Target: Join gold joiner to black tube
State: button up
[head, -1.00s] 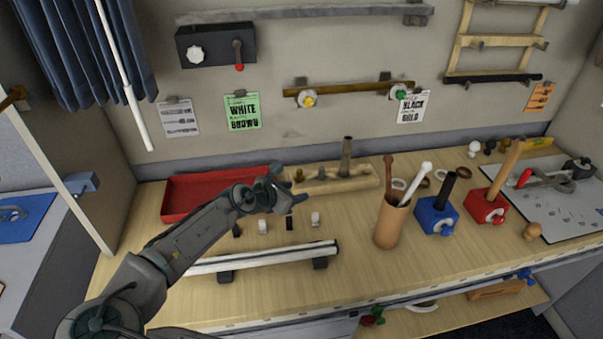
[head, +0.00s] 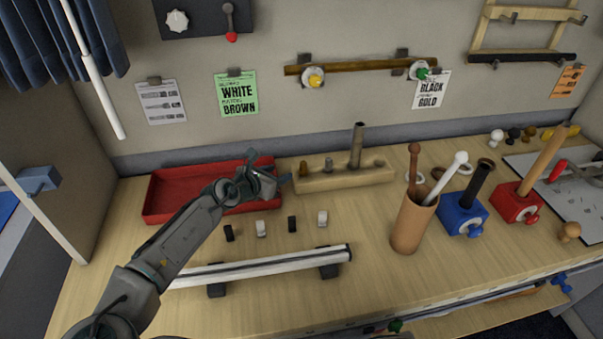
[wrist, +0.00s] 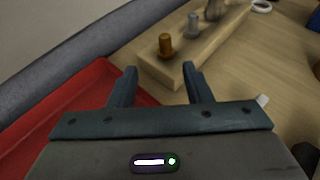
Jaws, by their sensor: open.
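The gold joiner (head: 304,169) stands upright at the left end of a pale wooden block (head: 345,179). In the wrist view the gold joiner (wrist: 166,45) is just beyond my fingertips, nearly in line with the gap. A grey joiner (wrist: 193,26) stands behind it. A black tube (head: 481,182) stands upright in a blue holder (head: 462,216) right of centre. My gripper (head: 270,167) is open and empty, left of the block near the red tray's right end. Its two fingers also show in the wrist view (wrist: 159,68).
A red tray (head: 165,213) lies left of the block. Small black and white pieces and a white tube (head: 260,266) on rests lie in front. A brown cup (head: 412,232) with sticks and a red holder (head: 515,203) stand at the right.

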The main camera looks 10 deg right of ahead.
aim_at(301, 164)
jog(key=shift+s+d+r+p+x, duration=0.15)
jog(key=shift+p+x, duration=0.4)
jog(key=shift+x, duration=1.5)
jog(key=shift+d+r+p+x, duration=0.1)
jog(key=shift+p+x, duration=0.4)
jog(key=shift+x, duration=1.5)
jog(key=shift+s+d+r+p+x, duration=0.15)
jog(key=shift+p+x, duration=0.4)
jog(key=shift+x, duration=1.5)
jog(key=shift+w+d+f, duration=0.2)
jog(key=shift+w+f, duration=0.1)
jog(key=shift+w, duration=0.05)
grip_shut()
